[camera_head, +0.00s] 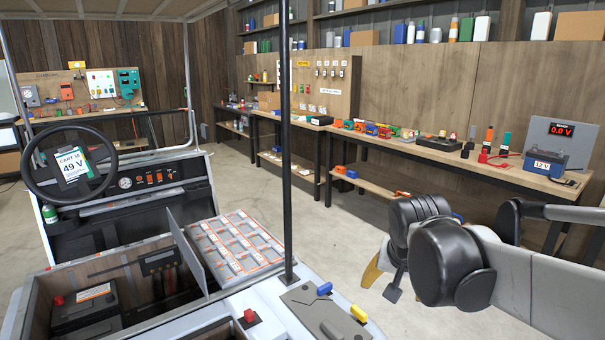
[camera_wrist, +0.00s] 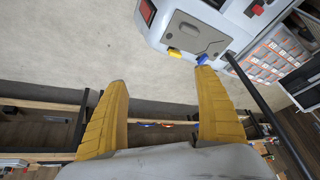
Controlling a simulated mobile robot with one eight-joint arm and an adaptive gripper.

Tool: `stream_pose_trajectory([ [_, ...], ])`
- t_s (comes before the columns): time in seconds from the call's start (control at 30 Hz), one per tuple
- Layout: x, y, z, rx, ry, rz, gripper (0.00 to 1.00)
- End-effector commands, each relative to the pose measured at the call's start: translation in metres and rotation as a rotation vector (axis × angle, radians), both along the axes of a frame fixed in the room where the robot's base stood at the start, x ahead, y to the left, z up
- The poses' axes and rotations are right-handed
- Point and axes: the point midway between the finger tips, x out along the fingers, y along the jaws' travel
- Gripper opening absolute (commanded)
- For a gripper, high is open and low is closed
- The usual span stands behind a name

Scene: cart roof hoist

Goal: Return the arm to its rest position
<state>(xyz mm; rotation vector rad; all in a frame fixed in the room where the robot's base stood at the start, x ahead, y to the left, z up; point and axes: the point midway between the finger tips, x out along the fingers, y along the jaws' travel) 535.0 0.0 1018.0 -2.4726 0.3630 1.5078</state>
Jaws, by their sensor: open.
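My arm reaches in from the right edge in the head view, with its dark wrist joints in front of the bench. My gripper (camera_wrist: 157,100) shows in the wrist view as two yellow fingers spread wide apart with nothing between them. In the head view only a bit of one yellow finger (camera_head: 372,271) shows below the wrist; the rest is hidden. The gripper hangs in free air to the right of the cart (camera_head: 255,304), apart from it. The cart's grey panel with a blue and a yellow handle (camera_wrist: 197,36) appears at the top of the wrist view.
The cart has a black roof post (camera_head: 286,150), a steering wheel (camera_head: 70,165) and an open bay with a black battery (camera_head: 88,308). A long workbench (camera_head: 470,165) with tools and a 12 V battery (camera_head: 545,165) stands behind my arm. Bare floor (camera_head: 345,240) lies between cart and bench.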

Motion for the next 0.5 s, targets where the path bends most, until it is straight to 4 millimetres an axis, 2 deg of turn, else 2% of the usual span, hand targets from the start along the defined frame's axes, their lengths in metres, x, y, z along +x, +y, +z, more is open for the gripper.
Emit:
stream_pose_trajectory([
  [0.03,-0.026,-0.002,0.003,-0.006,-0.012,0.033,0.81],
  [0.2,-0.098,-0.003,0.000,-0.032,-0.066,0.165,0.81],
  [0.33,-0.140,-0.002,-0.013,-0.057,-0.105,0.246,0.81],
  [0.5,-0.169,0.000,-0.028,-0.079,-0.137,0.308,0.81],
])
